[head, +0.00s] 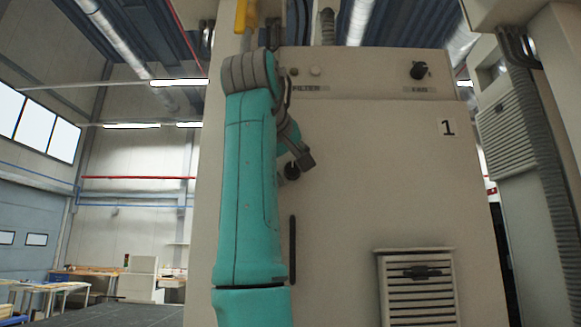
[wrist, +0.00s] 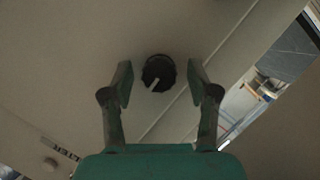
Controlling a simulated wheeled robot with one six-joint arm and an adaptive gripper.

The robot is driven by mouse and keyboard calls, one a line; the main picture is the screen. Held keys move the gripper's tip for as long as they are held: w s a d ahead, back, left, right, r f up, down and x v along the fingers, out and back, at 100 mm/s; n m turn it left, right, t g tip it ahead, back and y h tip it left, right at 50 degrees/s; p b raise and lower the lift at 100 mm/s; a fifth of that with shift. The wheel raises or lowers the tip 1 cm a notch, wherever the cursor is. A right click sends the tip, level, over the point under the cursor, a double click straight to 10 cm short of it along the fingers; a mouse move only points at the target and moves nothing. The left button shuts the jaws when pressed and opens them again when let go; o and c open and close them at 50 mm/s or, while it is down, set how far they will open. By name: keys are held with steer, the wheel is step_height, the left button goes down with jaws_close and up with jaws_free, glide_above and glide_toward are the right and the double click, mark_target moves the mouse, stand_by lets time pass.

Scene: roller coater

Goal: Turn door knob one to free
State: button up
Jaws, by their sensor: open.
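Door knob one is a round black knob (wrist: 159,73) with a pale pointer mark, on the beige door panel. In the wrist view it lies between and beyond the two fingertips of my gripper (wrist: 160,84). The fingers are spread apart, and no contact with the knob shows. The pointer mark slants toward the lower left in that view. In the head view a dark knob (head: 291,171) shows beside my teal arm, partly hidden by it. My gripper is mostly hidden behind the arm there. The beige cabinet door (head: 350,210) carries the number 1.
A black fan knob (head: 418,70) sits on the upper panel, with small buttons near the filter label. A dark vertical handle slot (head: 293,250) and a louvred vent (head: 420,290) lie lower on the door. Another beige cabinet with a vent (head: 507,135) stands at the right.

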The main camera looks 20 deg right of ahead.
jaws_close()
steer(key=shift+y, duration=0.3)
steer(key=m+y, duration=0.1)
steer(key=m, duration=0.1)
steer(key=shift+d+m+y, duration=0.15)
steer(key=shift+m+y, duration=0.15)
steer(key=shift+m, duration=0.1)
steer(key=m+y, duration=0.2)
steer(key=m, duration=0.1)
steer(key=shift+d+r+t, duration=0.1)
steer(key=shift+t, duration=0.3)
steer(key=m+y, duration=0.2)
steer(key=m, duration=0.1)
steer(key=shift+d+t, duration=0.1)
steer(key=shift+t, duration=0.3)
steer(key=shift+s+m+t+y, duration=0.1)
steer(key=shift+m+t+y, duration=0.7)
steer(key=shift+m, duration=0.9)
